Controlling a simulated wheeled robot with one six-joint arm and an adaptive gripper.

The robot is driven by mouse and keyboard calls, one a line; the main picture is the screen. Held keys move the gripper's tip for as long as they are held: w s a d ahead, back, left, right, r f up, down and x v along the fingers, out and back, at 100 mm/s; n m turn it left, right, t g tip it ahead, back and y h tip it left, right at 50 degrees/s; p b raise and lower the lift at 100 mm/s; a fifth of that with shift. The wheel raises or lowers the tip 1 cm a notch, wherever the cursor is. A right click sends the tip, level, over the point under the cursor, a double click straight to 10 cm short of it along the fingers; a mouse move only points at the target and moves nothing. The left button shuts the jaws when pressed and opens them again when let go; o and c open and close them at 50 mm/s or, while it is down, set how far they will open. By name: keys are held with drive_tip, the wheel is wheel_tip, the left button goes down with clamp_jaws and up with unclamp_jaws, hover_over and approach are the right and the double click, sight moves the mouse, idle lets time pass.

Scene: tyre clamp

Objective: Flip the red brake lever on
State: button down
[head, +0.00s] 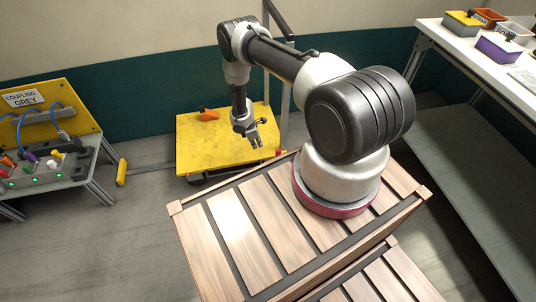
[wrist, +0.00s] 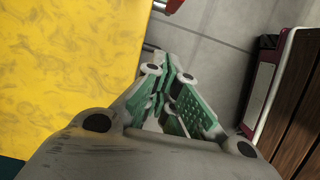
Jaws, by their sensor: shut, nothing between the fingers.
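A yellow-topped cart (head: 205,145) stands low on the floor behind my wooden-slatted base. A small red part (head: 278,152) sits at its right front corner; it looks like the brake lever, and its position is too small to tell. A red piece (wrist: 168,5) with a metal rod also shows at the top of the wrist view, beside the yellow top's edge, mostly cut off. My gripper (head: 256,145) hangs over the right part of the cart, left of the red part. In the wrist view my gripper (wrist: 168,76) is shut and empty, apart from the red piece.
An orange-red piece (head: 208,115) lies on the cart's far side. A grey post (head: 284,110) rises behind the cart. A bench with a coupling panel (head: 50,115) stands at left, and a white table with bins (head: 480,40) at right. Grey floor (head: 130,215) is open at left.

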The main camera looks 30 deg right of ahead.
drive_tip(key=x, duration=0.9)
drive_tip(key=shift+d+f, duration=0.1)
drive_tip(key=shift+f, duration=0.15)
drive_tip(key=shift+s+d+f, duration=0.1)
drive_tip(key=shift+s+d, duration=0.1)
drive_tip(key=shift+d, duration=0.45)
drive_tip(key=shift+s+d+f, duration=0.1)
drive_tip(key=shift+s+d, duration=0.1)
drive_tip(key=shift+d, duration=0.5)
drive_tip(key=shift+s+d+f, duration=0.1)
drive_tip(key=shift+s+d, duration=0.1)
drive_tip(key=shift+d, duration=0.45)
